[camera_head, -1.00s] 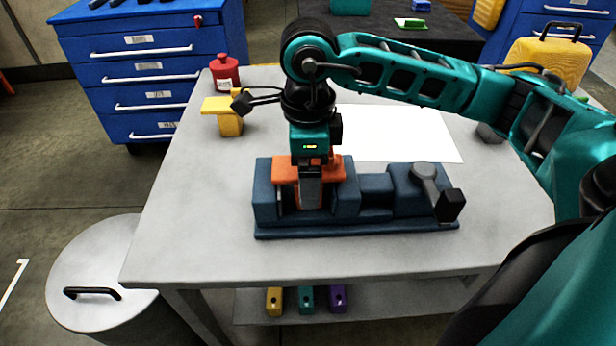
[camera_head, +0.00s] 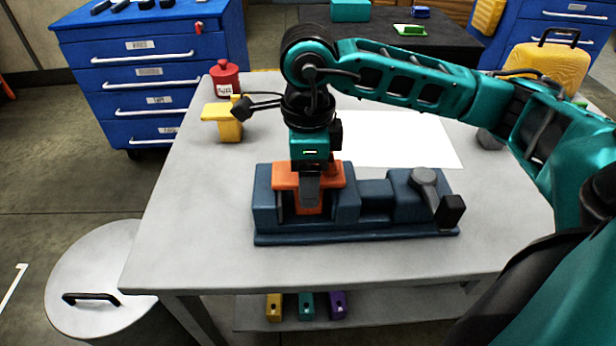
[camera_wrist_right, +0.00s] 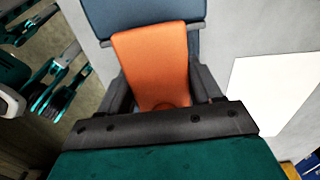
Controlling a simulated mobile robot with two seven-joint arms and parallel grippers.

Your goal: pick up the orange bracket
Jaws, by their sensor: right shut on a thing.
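The orange bracket (camera_head: 283,176) sits in the left part of the dark blue jig (camera_head: 375,238) on the grey table. My right gripper (camera_head: 309,194) points down from above and is shut on the orange bracket. In the right wrist view the orange bracket (camera_wrist_right: 155,62) fills the space between the two dark fingers, with the blue jig (camera_wrist_right: 140,15) beyond it. The gripper hides part of the bracket, and I cannot tell whether the bracket is clear of the jig. My left gripper is not in view.
A grey clamp handle with a black end (camera_head: 451,211) rises at the jig's right. A yellow bracket-shaped part (camera_head: 230,128) and a red bottle (camera_head: 225,80) stand at the back left. White paper (camera_head: 400,140) lies behind the jig. The table's front is clear.

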